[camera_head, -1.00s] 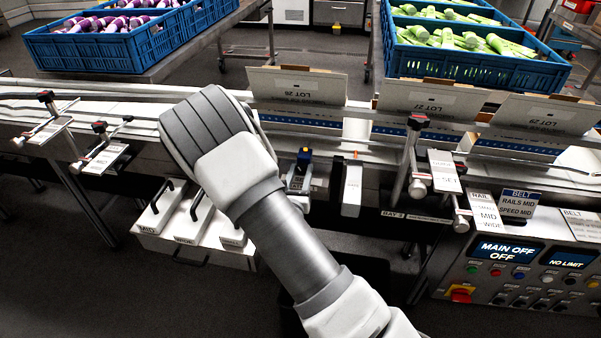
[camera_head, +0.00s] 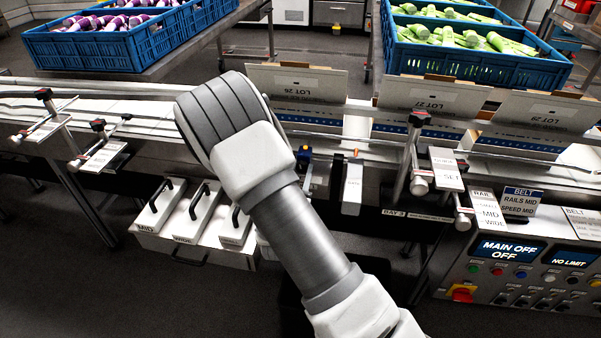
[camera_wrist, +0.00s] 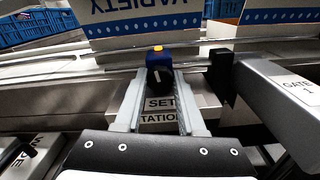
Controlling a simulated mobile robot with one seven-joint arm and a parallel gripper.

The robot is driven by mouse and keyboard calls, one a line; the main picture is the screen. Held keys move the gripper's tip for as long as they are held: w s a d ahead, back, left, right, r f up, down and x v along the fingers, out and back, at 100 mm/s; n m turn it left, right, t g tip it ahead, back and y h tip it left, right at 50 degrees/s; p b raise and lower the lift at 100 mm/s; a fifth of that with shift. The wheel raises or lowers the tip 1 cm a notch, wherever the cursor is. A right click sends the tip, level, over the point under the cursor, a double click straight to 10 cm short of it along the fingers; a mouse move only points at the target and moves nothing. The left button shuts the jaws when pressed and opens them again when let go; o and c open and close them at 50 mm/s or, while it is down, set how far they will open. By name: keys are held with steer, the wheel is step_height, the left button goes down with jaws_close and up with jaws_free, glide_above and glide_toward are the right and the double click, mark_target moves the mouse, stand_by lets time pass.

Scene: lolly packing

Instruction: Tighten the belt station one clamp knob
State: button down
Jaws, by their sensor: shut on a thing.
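A blue and black clamp knob with an orange top (camera_wrist: 172,60) stands at the belt's front rail in the wrist view. The fingertips of my gripper (camera_wrist: 158,79) are shut on it, one finger on each side. Its blue top also shows in the head view (camera_head: 305,151), just right of my arm, which hides most of my gripper there. A white plate reading SET and, partly covered, STATION (camera_wrist: 160,104) shows between the fingers. I cannot read from the frames how tight the knob is.
A grey block marked GATE (camera_wrist: 285,95) is close on the right of my gripper. White handled boxes (camera_head: 195,213) sit below left. The control panel (camera_head: 515,272) is at the right.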

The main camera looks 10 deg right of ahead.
steer(key=shift+m+b, duration=0.5)
steer(key=shift+m, duration=0.7)
steer(key=c, duration=0.5)
jaws_free()
steer(key=shift+s, duration=0.1)
steer(key=p+v, duration=0.1)
steer(key=v, duration=1.6)
steer(key=shift+p, duration=0.35)
steer(key=shift+s+a, duration=0.1)
steer(key=shift+s, duration=0.05)
